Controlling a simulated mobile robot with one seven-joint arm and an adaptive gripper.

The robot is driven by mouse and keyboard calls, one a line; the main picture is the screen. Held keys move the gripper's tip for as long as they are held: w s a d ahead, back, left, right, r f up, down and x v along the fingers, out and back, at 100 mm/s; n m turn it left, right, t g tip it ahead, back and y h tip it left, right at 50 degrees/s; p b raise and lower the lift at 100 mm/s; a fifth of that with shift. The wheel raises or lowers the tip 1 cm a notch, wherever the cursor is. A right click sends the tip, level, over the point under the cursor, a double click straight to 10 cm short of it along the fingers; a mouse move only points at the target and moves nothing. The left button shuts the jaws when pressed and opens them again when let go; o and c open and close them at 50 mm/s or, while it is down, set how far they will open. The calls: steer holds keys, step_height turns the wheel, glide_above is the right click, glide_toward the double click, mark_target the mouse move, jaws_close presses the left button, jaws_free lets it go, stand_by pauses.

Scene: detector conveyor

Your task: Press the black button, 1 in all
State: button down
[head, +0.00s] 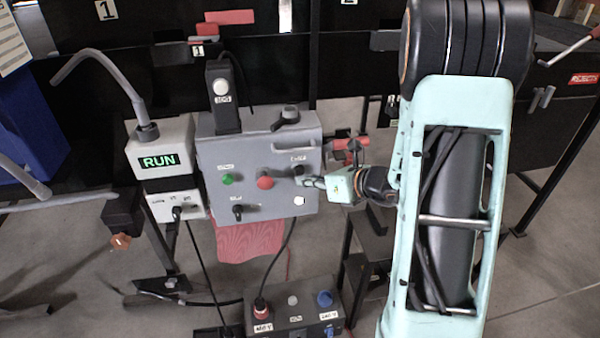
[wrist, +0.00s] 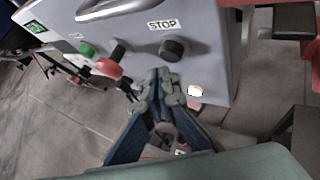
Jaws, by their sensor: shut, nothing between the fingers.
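The grey control box (head: 215,155) carries a black round button (head: 298,170) at its upper right. In the wrist view this black button (wrist: 172,48) sits under a "STOP" label and stands out from the panel. My gripper (head: 305,182) is shut and empty, in front of the right part of the panel. In the wrist view its fingertips (wrist: 160,78) show just below the black button in the picture. I cannot tell whether they touch the panel; a gap to the button shows.
A green button (head: 228,178), a red button (head: 265,182), a white button (head: 299,200) and a black switch (head: 238,212) share the panel. A unit with a "RUN" display (head: 160,161) stands at left. A socket box (head: 293,312) with cables lies below.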

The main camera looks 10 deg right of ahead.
steer(key=shift+w, duration=0.1)
steer(key=shift+w, duration=0.35)
steer(key=shift+w, duration=0.5)
stand_by(0.8)
stand_by(0.3)
steer(key=shift+s+b, duration=0.3)
steer(key=shift+s, duration=0.6)
steer(key=shift+s+b, duration=0.35)
steer(key=shift+s, duration=2.2)
